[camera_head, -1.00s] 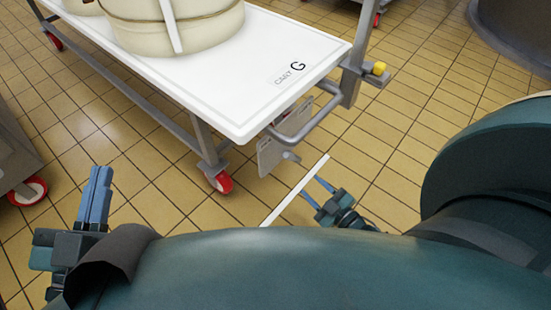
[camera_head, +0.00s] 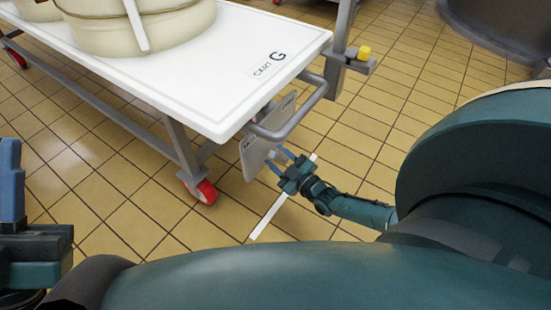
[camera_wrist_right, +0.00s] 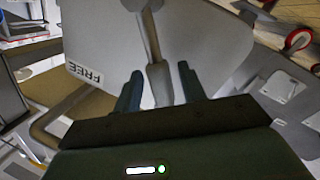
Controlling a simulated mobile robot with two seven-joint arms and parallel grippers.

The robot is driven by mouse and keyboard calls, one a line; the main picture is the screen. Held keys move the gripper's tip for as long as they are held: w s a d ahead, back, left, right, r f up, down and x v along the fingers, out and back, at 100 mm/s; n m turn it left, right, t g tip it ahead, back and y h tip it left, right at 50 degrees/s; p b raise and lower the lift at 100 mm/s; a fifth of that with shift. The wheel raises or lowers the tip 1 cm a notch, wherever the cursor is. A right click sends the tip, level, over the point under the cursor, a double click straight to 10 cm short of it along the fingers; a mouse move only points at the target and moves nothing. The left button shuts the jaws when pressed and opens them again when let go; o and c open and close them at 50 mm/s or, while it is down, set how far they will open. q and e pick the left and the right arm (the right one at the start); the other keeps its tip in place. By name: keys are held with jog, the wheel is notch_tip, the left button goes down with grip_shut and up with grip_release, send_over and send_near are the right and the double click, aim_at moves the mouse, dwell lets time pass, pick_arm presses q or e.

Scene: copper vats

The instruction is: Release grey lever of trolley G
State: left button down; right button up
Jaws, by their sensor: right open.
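Trolley G (camera_head: 240,75) has a white top marked "CART G" and a grey frame. At its near end, below the push handle (camera_head: 300,115), hangs a light grey plate (camera_head: 255,155). In the right wrist view the plate (camera_wrist_right: 95,45) carries a "FREE" label, and the grey lever (camera_wrist_right: 158,82) crosses it. My right gripper (camera_head: 278,160) is at this plate. In its wrist view the fingers (camera_wrist_right: 160,82) are open, one on each side of the lever's end; contact cannot be told. My left gripper (camera_head: 12,185) is at the left edge, partly cut off, away from the trolley.
Cream round vessels (camera_head: 140,25) stand on the trolley top. A red caster (camera_head: 200,191) is under its near corner. A yellow knob (camera_head: 364,52) sits on a bracket to the right.

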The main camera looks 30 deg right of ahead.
jog(key=shift+w+a, duration=0.1)
jog(key=shift+w, duration=0.55)
jog(key=shift+c, duration=0.5)
grip_shut()
